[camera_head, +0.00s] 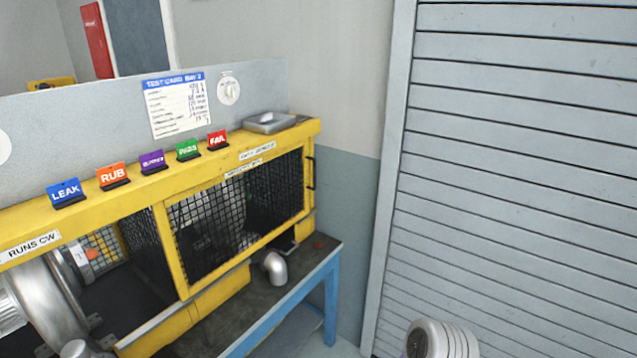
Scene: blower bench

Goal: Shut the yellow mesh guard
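The yellow mesh guard (180,250) has a yellow frame with dark wire mesh. It stands across the right part of the yellow bench enclosure. A dark upright handle (311,172) shows at the enclosure's right end. The left part of the enclosure front is open, and a silver blower (42,300) shows there, cut off by the picture's edge. More mesh shows behind the guard, so I cannot tell exactly how the panels overlap. Neither of my grippers is in view.
Several coloured tags, including LEAK (66,192) and FAIL (217,139), stand on the yellow top rail. A metal tray (270,122) sits at its right end. A silver elbow pipe (274,266) is on the blue-legged bench (300,275). A grey slatted shutter (510,180) fills the right.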

